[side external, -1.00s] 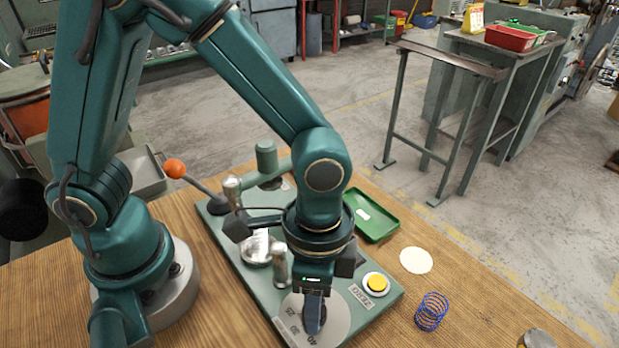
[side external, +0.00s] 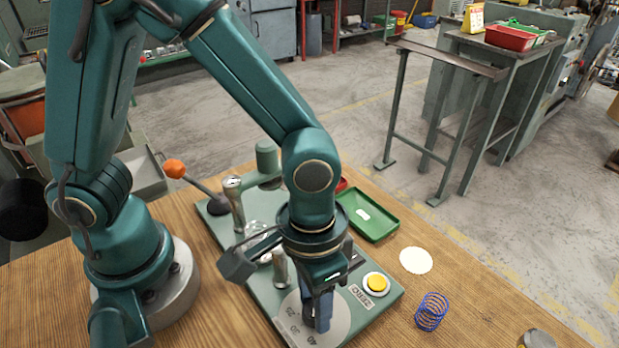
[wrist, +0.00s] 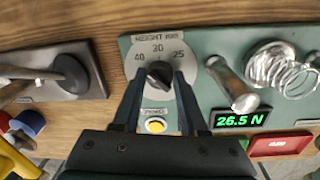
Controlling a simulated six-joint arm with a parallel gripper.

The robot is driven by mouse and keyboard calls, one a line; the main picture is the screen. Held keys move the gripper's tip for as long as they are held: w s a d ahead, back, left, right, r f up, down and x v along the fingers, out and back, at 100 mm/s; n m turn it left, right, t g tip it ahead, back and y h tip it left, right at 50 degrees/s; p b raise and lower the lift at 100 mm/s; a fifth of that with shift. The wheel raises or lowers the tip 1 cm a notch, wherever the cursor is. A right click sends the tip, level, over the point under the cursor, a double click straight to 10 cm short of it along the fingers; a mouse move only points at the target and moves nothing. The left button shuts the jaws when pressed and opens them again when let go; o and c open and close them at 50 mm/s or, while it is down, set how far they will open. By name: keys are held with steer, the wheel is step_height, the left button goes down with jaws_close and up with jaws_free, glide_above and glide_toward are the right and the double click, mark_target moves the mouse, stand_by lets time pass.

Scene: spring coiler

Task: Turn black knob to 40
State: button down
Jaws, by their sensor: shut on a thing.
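The black knob (wrist: 159,75) sits in the middle of a pale round dial (wrist: 158,52) marked 40, 30 and 25 under "HEIGHT mm". 40 is at the left, 30 at the top and 25 at the right. My gripper (wrist: 159,80) is shut on the knob, one finger on each side. I cannot clearly read where the knob points. In the side view my gripper (side external: 320,318) points down at the dial (side external: 341,312), and its fingers hide the knob.
A yellow button (wrist: 156,125) is close to the dial. A display (wrist: 241,118) reads 26.5 N. A metal handle (wrist: 232,84) and a spring (wrist: 285,70) stand to the right. In the side view are an orange-balled lever (side external: 175,169), a green tray (side external: 368,215) and a blue spring (side external: 431,311).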

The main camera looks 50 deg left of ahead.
steer(key=shift+w, duration=0.1)
stand_by(0.3)
steer(key=shift+c, duration=2.3)
jaws_free()
steer(key=shift+a+r, duration=0.2)
steer(key=shift+r, duration=2.35)
